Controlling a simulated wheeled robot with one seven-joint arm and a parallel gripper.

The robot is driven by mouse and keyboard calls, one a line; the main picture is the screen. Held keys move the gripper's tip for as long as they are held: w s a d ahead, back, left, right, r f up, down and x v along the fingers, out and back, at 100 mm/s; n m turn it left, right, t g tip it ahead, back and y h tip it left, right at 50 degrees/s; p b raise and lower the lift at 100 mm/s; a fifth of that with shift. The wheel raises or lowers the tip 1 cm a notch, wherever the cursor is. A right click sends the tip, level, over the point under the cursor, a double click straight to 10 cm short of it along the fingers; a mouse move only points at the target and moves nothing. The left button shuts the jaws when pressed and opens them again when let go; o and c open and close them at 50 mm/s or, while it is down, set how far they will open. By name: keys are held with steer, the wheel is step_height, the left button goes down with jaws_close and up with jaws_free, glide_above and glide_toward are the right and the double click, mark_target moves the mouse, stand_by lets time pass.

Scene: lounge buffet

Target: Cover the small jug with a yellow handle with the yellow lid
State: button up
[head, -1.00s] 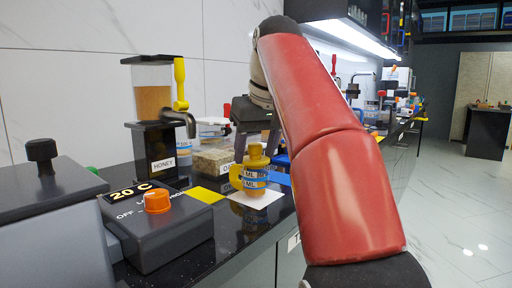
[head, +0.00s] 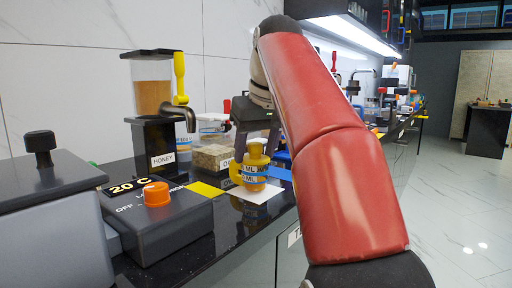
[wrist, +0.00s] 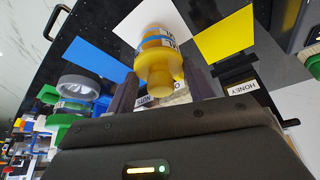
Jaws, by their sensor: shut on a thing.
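The small jug (head: 255,176) with a yellow handle (head: 235,172) and blue measuring bands stands upright on a white square (head: 268,192) on the dark counter. The yellow lid (head: 256,154) is at the jug's mouth. In the wrist view the lid (wrist: 157,62) covers most of the jug (wrist: 152,37) from the camera. My gripper (head: 256,143) comes from above and behind. Its fingers are on both sides of the lid's knob, shut on it, as the wrist view also shows (wrist: 160,88). Whether the lid is fully seated, I cannot tell.
A yellow square (head: 205,191) and a blue square (head: 279,174) flank the white one. A honey dispenser (head: 155,125) and a container of oats-like material (head: 212,158) stand behind. A hot plate with an orange knob (head: 156,194) is at left. The counter's front edge is close.

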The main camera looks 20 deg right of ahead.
steer(key=shift+f, duration=0.1)
steer(key=o, duration=1)
steer(key=shift+o, duration=0.2)
step_height(320, 180, up, 6)
steer(key=p, duration=0.6)
